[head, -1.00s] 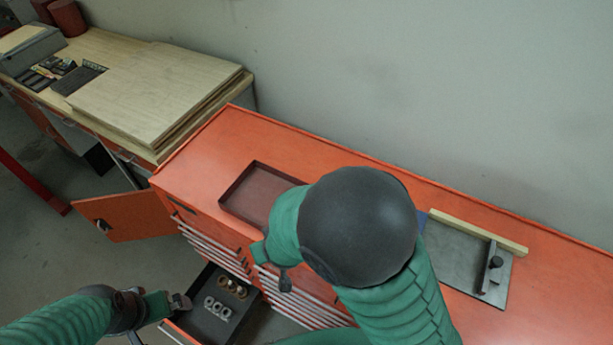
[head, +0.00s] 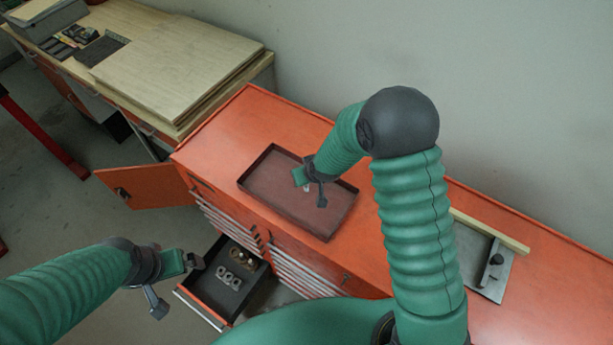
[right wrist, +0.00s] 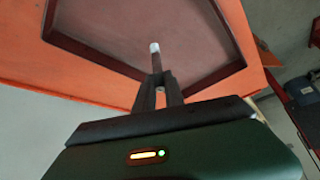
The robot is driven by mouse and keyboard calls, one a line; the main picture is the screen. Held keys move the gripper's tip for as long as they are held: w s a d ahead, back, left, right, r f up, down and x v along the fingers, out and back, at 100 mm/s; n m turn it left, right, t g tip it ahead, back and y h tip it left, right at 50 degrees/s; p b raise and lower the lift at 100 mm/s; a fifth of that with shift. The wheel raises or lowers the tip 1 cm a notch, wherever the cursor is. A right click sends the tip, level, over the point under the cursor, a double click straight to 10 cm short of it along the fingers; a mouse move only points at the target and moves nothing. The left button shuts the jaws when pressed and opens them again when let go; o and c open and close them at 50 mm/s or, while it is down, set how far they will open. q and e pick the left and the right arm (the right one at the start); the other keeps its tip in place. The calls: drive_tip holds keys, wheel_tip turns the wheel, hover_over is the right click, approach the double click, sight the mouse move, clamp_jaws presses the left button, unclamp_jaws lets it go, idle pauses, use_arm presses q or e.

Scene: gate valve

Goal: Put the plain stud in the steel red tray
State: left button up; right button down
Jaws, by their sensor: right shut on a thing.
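The steel red tray (head: 270,200) lies on the orange cabinet top in the head view. It also shows in the right wrist view (right wrist: 205,50), below and beyond my fingers. My right gripper (head: 307,184) is over the tray. In the right wrist view my right gripper (right wrist: 158,82) is shut on the plain stud (right wrist: 155,50), a small light-tipped pin pointing away from the fingers. Whether the stud touches the tray floor I cannot tell. My left gripper (head: 196,262) is beside the open drawer, and its fingers are too small to read.
The open drawer (head: 215,297) holds several grey nuts (head: 229,277) and brass-coloured rings (head: 243,259). An orange cabinet door (head: 145,187) stands open at left. A grey plate with a wooden strip and a dark clamp (head: 488,270) lies on the cabinet top at right.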

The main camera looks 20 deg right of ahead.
drive_tip(key=shift+s+a+f+p, duration=0.15)
drive_tip(key=shift+a+f+p, duration=0.1)
drive_tip(key=shift+f, duration=0.3)
drive_tip(key=shift+s+a+f+p, duration=0.15)
drive_tip(key=shift+f+p, duration=0.1)
drive_tip(key=shift+f, duration=0.25)
drive_tip(key=shift+w+a+f, duration=0.15)
drive_tip(key=shift+a+f, duration=0.05)
drive_tip(key=c, duration=1.9)
unclamp_jaws()
drive_tip(key=shift+d+f, duration=0.1)
drive_tip(key=shift+f, duration=0.1)
drive_tip(key=o, duration=0.5)
drive_tip(key=shift+d, duration=0.25)
drive_tip(key=shift+c, duration=0.2)
drive_tip(key=shift+d+r, duration=0.1)
